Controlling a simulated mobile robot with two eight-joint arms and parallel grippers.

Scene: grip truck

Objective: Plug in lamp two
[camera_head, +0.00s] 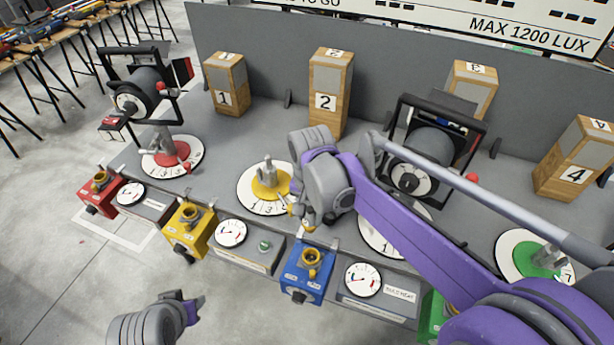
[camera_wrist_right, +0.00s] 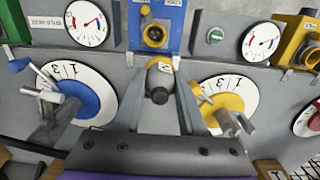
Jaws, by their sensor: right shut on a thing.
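The yellow socket box (camera_head: 190,229) stands on the table's front edge, with a dial panel right of it; it also shows at the upper right of the wrist view (camera_wrist_right: 296,38). The yellow stand (camera_head: 268,182) sits on a white numbered disc and carries no lamp. My right gripper (camera_head: 306,222) is over the table just right of that disc. It is shut on a grey cylindrical plug (camera_wrist_right: 160,82) with a dark end, seen between the fingers. The blue socket box (camera_wrist_right: 156,30) is beyond the plug, apart from it. My left gripper (camera_head: 192,304) is low at the front; its jaws are unclear.
A lamp (camera_head: 140,95) stands on the red disc at left, another (camera_head: 425,155) behind my right arm. The red box (camera_head: 100,192) and blue box (camera_head: 307,273) line the front edge. Numbered wooden blocks, including block 2 (camera_head: 330,95), stand before the grey back wall.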

